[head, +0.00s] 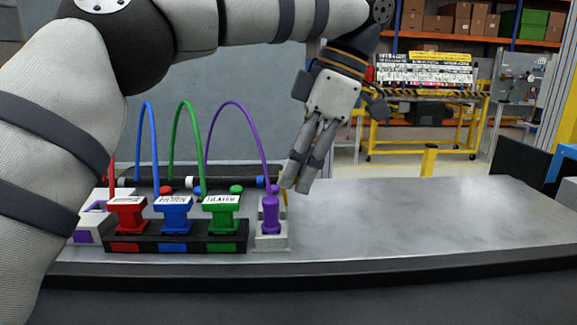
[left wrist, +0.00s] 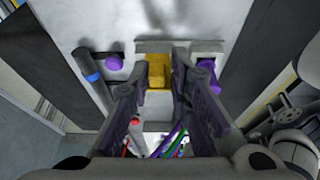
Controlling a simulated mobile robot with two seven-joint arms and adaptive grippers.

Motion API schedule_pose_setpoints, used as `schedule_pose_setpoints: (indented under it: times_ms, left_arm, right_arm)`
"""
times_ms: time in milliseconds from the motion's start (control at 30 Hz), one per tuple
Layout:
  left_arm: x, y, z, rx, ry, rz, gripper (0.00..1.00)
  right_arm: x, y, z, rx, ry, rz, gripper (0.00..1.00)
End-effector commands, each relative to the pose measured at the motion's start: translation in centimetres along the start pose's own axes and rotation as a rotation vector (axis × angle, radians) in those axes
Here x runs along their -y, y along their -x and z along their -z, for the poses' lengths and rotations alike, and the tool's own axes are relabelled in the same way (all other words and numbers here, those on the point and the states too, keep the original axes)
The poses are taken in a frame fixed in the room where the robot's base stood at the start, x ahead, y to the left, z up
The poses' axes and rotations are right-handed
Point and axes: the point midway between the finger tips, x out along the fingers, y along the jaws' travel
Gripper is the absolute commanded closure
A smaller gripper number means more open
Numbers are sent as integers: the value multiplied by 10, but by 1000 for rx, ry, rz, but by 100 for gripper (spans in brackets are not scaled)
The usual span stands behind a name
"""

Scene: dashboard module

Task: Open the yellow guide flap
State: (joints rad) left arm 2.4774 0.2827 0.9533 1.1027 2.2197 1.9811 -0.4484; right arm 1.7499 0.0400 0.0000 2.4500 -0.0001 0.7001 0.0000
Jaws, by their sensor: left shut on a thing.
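The yellow guide flap (left wrist: 158,72) shows in the left wrist view between the fingertips of my left gripper. In the head view my left gripper (head: 294,184) points down behind and just right of the purple connector (head: 270,214), at the right end of the module. The gripper is shut on the yellow flap. How far the flap is tilted cannot be told. My right gripper is not in view.
Red (head: 127,213), blue (head: 173,212) and green (head: 221,212) labelled connectors stand in a black holder left of the purple one, with looping cables above. The grey tabletop (head: 420,215) to the right is clear. A yellow cart (head: 425,95) stands far behind.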

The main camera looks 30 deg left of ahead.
Motion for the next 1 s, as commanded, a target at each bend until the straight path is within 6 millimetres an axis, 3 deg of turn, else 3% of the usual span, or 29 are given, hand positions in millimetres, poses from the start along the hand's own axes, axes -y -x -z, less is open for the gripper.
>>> schedule_pose_setpoints:
  times_ms: [400,1000]
  left_arm:
    - [-3,2,-11,-223,9,-15,100]
    - [-3,2,-13,-271,10,-13,100]
  right_arm:
    - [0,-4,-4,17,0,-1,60]
    - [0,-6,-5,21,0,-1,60]
